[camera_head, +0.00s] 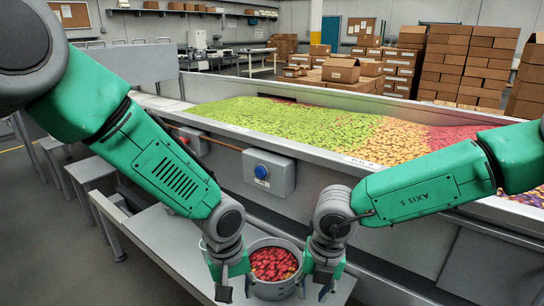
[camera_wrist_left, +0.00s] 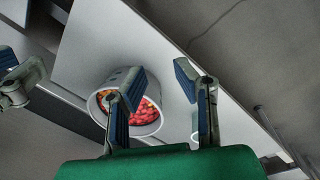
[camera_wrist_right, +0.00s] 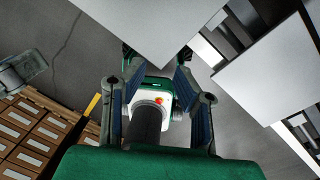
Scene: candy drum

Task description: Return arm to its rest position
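My left gripper (camera_head: 236,288) points down at the left side of a grey bucket (camera_head: 274,291) of red candies. In the left wrist view its two fingers are apart with nothing between them (camera_wrist_left: 160,75), and the bucket (camera_wrist_left: 115,82) shows beside and beyond the left finger. My right gripper (camera_head: 314,290) points down at the bucket's right side. In the right wrist view its fingers are apart and empty (camera_wrist_right: 155,76). Neither gripper clearly holds the bucket; whether either touches it cannot be told. Both arms are bent and reach forward over the low bench.
The bucket stands on a low grey bench (camera_head: 170,236). Behind it is a large bin wall (camera_head: 330,175) holding green, orange and red candies (camera_head: 300,122), with a blue button box (camera_head: 268,174) on its front. Stacked cartons (camera_head: 465,65) stand at the back right. Grey steps (camera_head: 95,172) are at left.

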